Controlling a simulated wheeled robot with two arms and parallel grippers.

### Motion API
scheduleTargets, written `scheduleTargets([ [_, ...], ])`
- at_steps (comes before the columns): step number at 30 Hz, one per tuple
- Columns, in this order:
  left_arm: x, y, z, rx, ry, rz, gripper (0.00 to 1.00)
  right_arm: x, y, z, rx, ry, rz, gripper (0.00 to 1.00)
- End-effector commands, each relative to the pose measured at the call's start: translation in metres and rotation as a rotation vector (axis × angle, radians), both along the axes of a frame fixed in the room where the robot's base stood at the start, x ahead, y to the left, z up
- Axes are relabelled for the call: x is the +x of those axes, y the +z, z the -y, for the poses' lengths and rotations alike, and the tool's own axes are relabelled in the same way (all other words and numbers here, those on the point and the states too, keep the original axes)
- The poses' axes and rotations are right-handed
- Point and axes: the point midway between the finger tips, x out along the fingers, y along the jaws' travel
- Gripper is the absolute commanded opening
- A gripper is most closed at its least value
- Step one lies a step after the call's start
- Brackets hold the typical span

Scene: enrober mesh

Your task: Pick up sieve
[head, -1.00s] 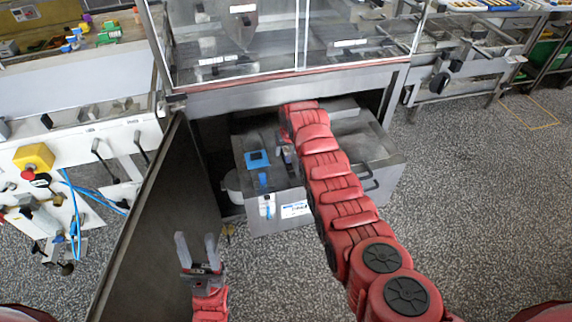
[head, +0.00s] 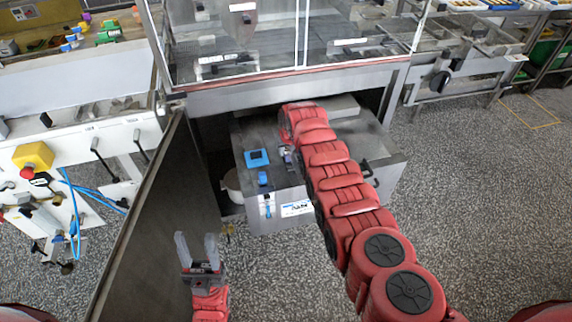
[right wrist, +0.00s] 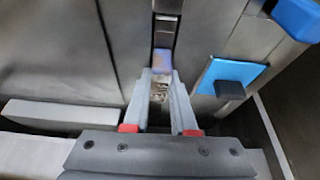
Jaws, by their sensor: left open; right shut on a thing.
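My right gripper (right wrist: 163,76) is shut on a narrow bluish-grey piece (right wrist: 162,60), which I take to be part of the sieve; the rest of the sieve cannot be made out. In the head view my right forearm hides most of this spot, at the top of a grey metal tank (head: 380,145) under the machine. My left gripper (head: 197,243) is open and empty, low in the head view, beside the open door panel.
A blue square plate (head: 257,158) with a dark knob lies on the tank top; it also shows in the right wrist view (right wrist: 232,82). The machine frame (head: 300,90) overhangs the tank. A dark door panel (head: 150,230) stands open at left.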

Motion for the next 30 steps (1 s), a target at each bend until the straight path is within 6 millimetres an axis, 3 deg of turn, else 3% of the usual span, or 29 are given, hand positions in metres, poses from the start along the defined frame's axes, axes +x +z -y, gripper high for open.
scheduleTargets([
  [12,0.0,0.0,0.0,0.0,0.0,0.0,0.5,0.0,0.001,0.0,0.001,0.0,0.002,0.0],
  [20,0.0,0.001,0.0,0.0,0.0,0.0,0.5,0.001,0.015,0.0,0.0,0.0,0.001,0.0],
  [25,0.0,0.001,0.0,0.0,0.0,0.0,0.5,0.0,0.034,0.0,0.0,0.0,0.004,0.0],
  [30,0.0,-0.007,0.0,0.0,0.0,0.0,0.5,0.002,0.072,0.0,0.001,-0.001,0.007,0.0],
])
